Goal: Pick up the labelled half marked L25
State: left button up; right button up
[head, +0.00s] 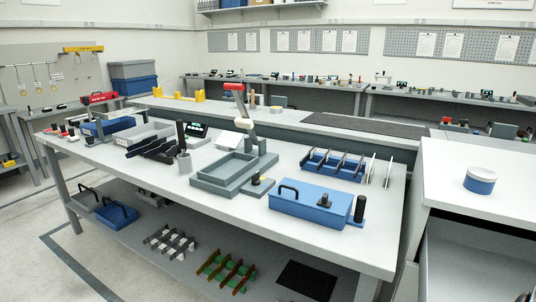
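No label reading L25 can be made out at this size, so I cannot tell which thing is the labelled half. A blue rack (318,170) with several grey, bar-like pieces (345,163) stands on the right part of the white table (240,218). Thin white upright plates (388,172) stand just right of it. On the shelf below lie a group of grey slotted pieces (170,243) and a group of green and brown ones (226,270). Neither of my grippers is in view.
A blue toolbox (311,203) and a black cylinder (359,209) stand near the table's front right. A grey tray (225,169) is at the middle. A white cabinet (478,210) with a blue-and-white tub (480,180) stands right. Floor (30,220) is clear at left.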

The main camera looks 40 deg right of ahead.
aim_at(323, 162)
jog(key=u, duration=0.25)
jog(key=i, duration=0.9)
jog(key=z, duration=0.8)
jog(key=i, duration=0.6)
jog(key=z, duration=0.7)
